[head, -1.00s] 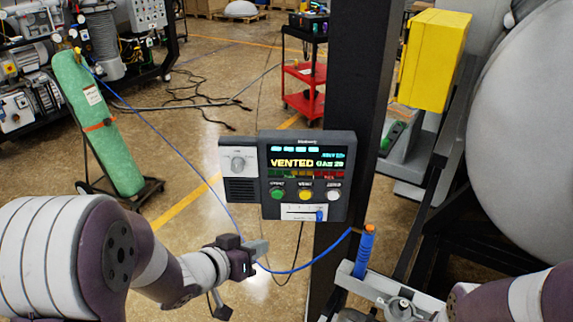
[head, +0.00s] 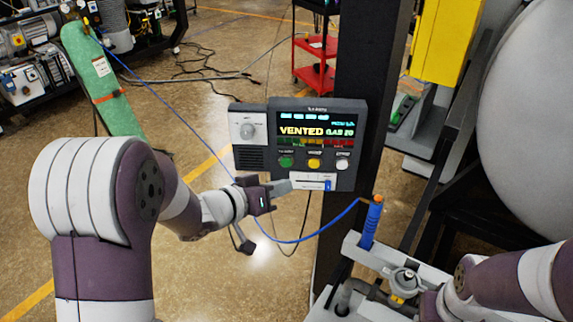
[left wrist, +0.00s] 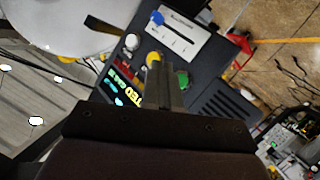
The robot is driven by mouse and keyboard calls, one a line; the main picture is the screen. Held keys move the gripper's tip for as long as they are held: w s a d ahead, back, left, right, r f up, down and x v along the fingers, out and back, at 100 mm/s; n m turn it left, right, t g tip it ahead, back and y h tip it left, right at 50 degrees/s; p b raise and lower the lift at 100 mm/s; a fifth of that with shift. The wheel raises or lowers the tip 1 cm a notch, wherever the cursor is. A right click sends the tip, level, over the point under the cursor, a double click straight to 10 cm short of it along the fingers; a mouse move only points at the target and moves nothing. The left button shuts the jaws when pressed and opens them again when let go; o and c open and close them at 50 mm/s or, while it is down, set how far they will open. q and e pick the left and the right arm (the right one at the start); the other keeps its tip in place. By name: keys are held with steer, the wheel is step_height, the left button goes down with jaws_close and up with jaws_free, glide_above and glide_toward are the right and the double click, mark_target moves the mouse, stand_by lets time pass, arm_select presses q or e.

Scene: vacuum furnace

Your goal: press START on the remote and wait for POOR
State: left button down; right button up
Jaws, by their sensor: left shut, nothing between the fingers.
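The remote (head: 302,117) is a dark box on a black post, its screen (head: 317,131) reading VENTED and GAS 20. Below the screen are a green button (head: 286,162), a yellow button (head: 314,163) and a white button (head: 343,163). A slider with a blue knob (head: 328,184) is at the bottom. My left gripper (head: 288,187) is shut and empty, just below and left of the green button. In the left wrist view its fingers (left wrist: 158,75) point at the panel between the yellow button (left wrist: 153,59) and the green button (left wrist: 183,79). I cannot tell whether they touch it. My right gripper is out of view.
A blue probe with an orange tip (head: 372,222) stands on a grey bracket, its blue cable (head: 315,235) looping under my left gripper. The black post (head: 366,60) backs the remote. A green cylinder (head: 103,80) stands left and a red cart (head: 315,65) behind.

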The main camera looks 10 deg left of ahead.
mark_target(286, 163)
arm_select(q)
steer(key=w, duration=0.2)
steer(key=w+p, duration=0.1)
steer(key=w, duration=0.1)
steer(key=shift+a, duration=0.4)
steer(key=shift+f, duration=0.1)
stand_by(1.5)
steer(key=shift+w+a, duration=0.1)
steer(key=shift+w, duration=0.35)
